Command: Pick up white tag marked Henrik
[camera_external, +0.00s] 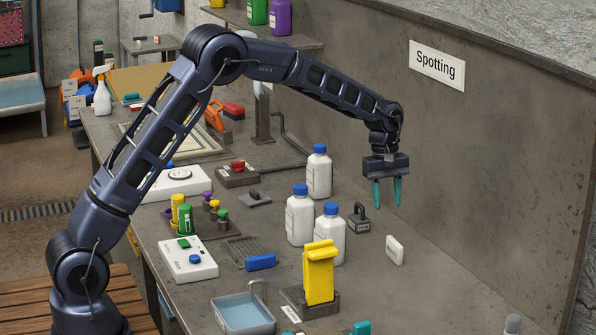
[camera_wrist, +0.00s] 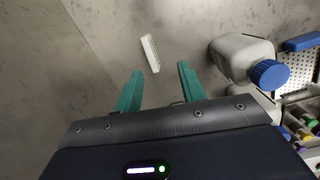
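A small white tag (camera_external: 394,250) stands on edge on the grey bench, right of the bottles, near the wall; no writing on it can be read. It also shows in the wrist view (camera_wrist: 150,53), beyond the fingertips and roughly between them. My gripper (camera_external: 387,204) hangs above the tag, pointing down, with its two teal fingers apart and nothing between them. The open fingers also show in the wrist view (camera_wrist: 160,68), clear of the tag.
A dark padlock (camera_external: 360,220) stands left of the tag. Several white blue-capped bottles (camera_external: 319,174) stand further left, one close beside my gripper in the wrist view (camera_wrist: 240,55). A yellow block (camera_external: 319,275) stands in front. Bare bench surrounds the tag's right side.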

